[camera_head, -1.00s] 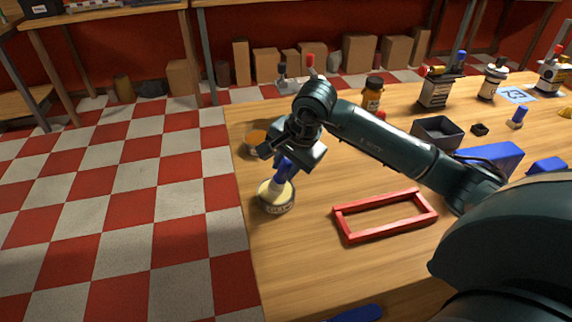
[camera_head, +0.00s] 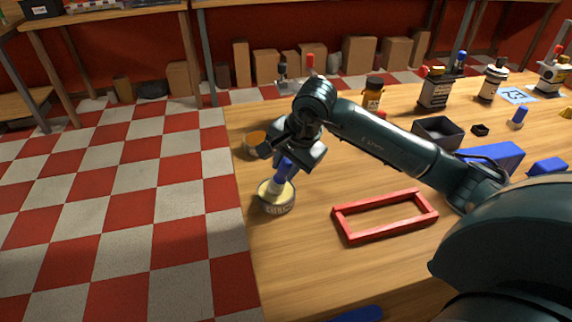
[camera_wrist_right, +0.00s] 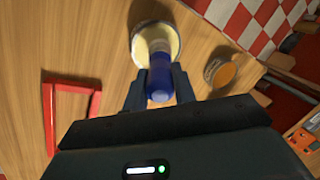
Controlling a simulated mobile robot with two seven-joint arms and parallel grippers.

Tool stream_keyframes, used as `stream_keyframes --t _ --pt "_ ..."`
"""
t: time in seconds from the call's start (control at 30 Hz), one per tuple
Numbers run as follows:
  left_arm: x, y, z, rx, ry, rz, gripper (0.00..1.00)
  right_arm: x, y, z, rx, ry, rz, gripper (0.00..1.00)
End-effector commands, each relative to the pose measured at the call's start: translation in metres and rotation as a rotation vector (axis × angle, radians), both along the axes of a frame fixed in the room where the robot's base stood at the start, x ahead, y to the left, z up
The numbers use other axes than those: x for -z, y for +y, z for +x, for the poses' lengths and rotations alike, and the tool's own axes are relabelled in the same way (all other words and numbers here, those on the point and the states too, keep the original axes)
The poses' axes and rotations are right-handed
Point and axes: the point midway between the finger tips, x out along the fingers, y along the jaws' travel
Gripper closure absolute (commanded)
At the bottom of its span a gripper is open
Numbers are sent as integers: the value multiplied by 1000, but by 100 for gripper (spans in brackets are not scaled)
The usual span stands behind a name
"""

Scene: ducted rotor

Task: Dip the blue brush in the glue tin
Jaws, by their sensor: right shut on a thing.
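The glue tin (camera_head: 277,202) stands open near the left edge of the wooden table, with pale glue inside. My right gripper (camera_head: 286,163) is shut on the handle of the blue brush (camera_head: 284,171), just above the tin. The brush is tilted slightly, and its pale lower end is at the tin's mouth, over or in the glue; how deep it is I cannot tell. In the right wrist view the brush's blue handle (camera_wrist_right: 159,80) is between the fingers, with the tin (camera_wrist_right: 155,34) beyond it. My left gripper is not in view.
A red rectangular frame (camera_head: 388,236) lies right of the tin. An orange-topped round container (camera_head: 255,146) is behind it, near the table edge. A black tray (camera_head: 438,133), blue blocks (camera_head: 492,156) and several bottles stand farther right. Bare table lies around the tin.

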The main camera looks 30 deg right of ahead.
Motion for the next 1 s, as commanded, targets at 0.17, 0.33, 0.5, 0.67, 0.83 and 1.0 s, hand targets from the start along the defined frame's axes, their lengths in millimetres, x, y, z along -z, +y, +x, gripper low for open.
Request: stream_keyframes --t 0.17,0.33,0.5,0.67,0.83,1.0 --pt "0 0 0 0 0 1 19 4 0 -2 -2 12 -1 96" --pt "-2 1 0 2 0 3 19 1 0 -2 -2 12 -1 96" --pt "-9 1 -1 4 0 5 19 -13 0 -1 0 8 -2 96" --pt "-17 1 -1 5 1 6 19 -27 0 -1 0 5 -2 96" --pt "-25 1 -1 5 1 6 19 -42 0 -1 -1 4 -1 96" --pt "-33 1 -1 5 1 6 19 -56 0 0 -1 2 -1 96"
